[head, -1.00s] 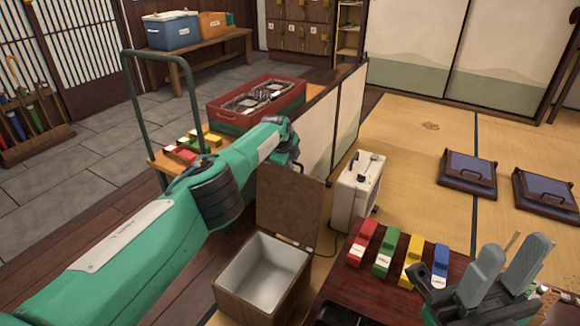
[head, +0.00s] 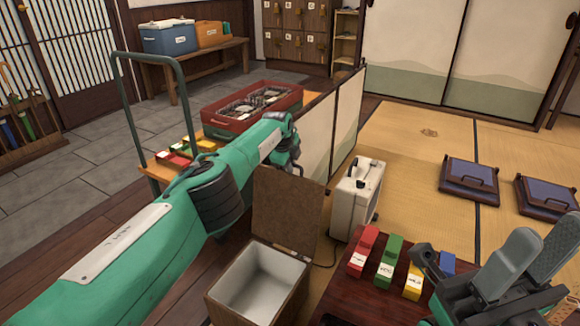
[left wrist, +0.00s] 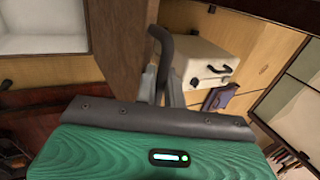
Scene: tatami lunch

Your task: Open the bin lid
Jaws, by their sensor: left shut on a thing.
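The bin (head: 259,283) is a wooden box with a white inside, at the bottom middle of the head view. Its brown lid (head: 286,212) stands about upright at the bin's back edge, so the bin is open. My left arm reaches over from the left, and its hand end is partly hidden behind the lid. In the left wrist view my left gripper (left wrist: 163,82) is shut on the dark curved lid handle (left wrist: 163,45), beside the lid's brown panel (left wrist: 120,35). My right gripper (head: 530,262) appears open and empty at the lower right, above the table.
A white case (head: 352,200) stands right of the lid, near a low folding screen (head: 335,125). Red, green, yellow and blue blocks lie on the dark red table (head: 365,298). A cart with a red crate (head: 228,117) stands behind my left arm.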

